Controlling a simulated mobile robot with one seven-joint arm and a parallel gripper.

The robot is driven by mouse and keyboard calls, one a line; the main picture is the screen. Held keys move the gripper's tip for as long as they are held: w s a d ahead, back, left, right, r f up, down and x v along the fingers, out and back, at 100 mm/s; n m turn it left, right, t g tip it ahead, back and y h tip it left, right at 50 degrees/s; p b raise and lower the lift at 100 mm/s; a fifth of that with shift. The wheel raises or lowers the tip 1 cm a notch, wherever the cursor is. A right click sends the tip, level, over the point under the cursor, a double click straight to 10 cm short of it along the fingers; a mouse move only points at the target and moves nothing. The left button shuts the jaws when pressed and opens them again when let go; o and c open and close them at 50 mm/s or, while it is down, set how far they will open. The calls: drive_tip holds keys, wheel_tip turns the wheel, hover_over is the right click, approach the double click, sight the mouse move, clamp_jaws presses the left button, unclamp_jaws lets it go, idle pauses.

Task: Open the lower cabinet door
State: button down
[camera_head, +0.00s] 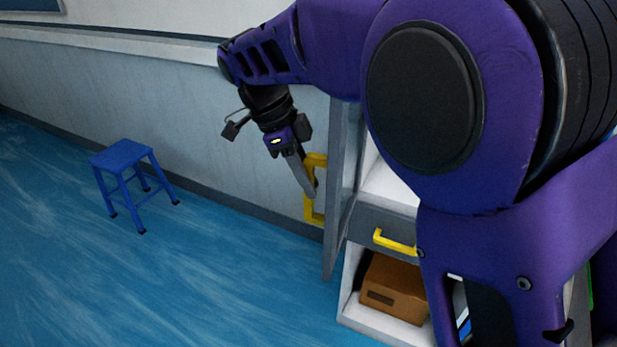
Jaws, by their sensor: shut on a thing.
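The cabinet (357,290) stands right of centre, partly hidden behind my arm. A grey door (335,225) stands swung out from its left side and shows nearly edge-on. A yellow handle (315,217) is on the door's left face. My gripper (309,188) points down and to the right, with its fingers shut on this yellow handle. The inside of the cabinet is partly visible to the right of the door.
A grey drawer (368,222) with a yellow pull (394,243) is above an open compartment holding a cardboard box (395,288). A blue stool (130,165) stands on the left. The blue floor between stool and door is clear. A pale wall (150,110) runs behind.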

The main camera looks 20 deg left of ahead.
drive_tip(key=shift+w, duration=0.1)
drive_tip(key=c, duration=0.8)
unclamp_jaws()
drive_tip(key=p+v, duration=0.1)
drive_tip(key=v, duration=1.6)
drive_tip(key=shift+r, duration=0.2)
